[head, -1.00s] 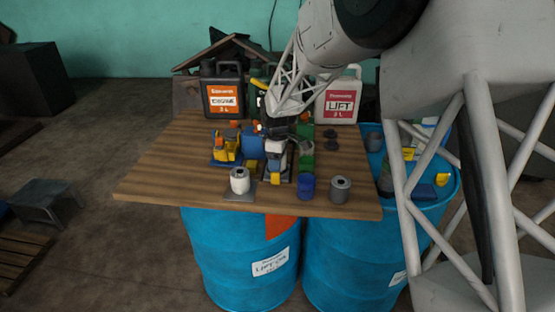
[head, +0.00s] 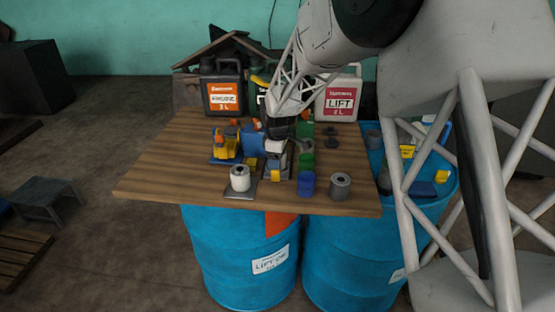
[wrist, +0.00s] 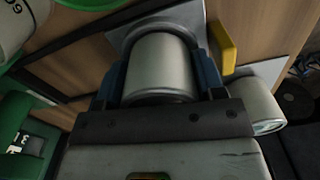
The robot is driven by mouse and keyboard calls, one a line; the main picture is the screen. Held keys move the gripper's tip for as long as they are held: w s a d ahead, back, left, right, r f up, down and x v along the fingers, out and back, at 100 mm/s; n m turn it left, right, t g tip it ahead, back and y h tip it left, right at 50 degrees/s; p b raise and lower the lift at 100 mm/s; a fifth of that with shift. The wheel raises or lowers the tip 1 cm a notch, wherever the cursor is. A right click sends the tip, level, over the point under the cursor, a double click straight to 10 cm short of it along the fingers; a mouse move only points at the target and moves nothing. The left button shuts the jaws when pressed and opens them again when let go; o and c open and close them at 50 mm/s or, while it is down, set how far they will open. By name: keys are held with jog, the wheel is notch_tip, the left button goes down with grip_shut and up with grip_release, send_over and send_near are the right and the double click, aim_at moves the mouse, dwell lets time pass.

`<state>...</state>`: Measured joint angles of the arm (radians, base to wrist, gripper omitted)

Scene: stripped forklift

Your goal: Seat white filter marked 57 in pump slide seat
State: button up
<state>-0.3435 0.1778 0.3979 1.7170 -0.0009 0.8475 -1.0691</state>
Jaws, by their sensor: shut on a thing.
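My gripper (head: 277,146) is shut on a pale cylindrical filter (wrist: 161,66), held between its blue fingers in the wrist view. A grey plate (wrist: 124,34) shows just beyond this filter; I cannot tell whether the two touch. No number is readable on the held filter. In the head view my gripper is near the middle of the wooden table, and it partly hides the filter and what lies under it. A second white filter (head: 240,178) stands upright on a flat grey plate (head: 233,195) to the left of my gripper.
A blue cylinder (head: 307,186) and a grey filter (head: 340,187) stand at the front right. A yellow and blue assembly (head: 227,146) is left of my gripper. Canisters, one orange-labelled (head: 223,97) and one marked LIFT (head: 340,100), line the back. The table's left side (head: 165,170) is clear.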

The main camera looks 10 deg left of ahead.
jog(key=o, duration=1.1)
jog(key=shift+o, duration=0.3)
jog(key=shift+r, duration=0.1)
jog(key=shift+c, duration=0.2)
jog(key=shift+r, duration=0.15)
jog(key=shift+c, duration=0.2)
jog(key=shift+o, duration=0.3)
jog(key=shift+r, duration=0.95)
jog(key=shift+o, duration=0.5)
jog(key=shift+r, duration=2.85)
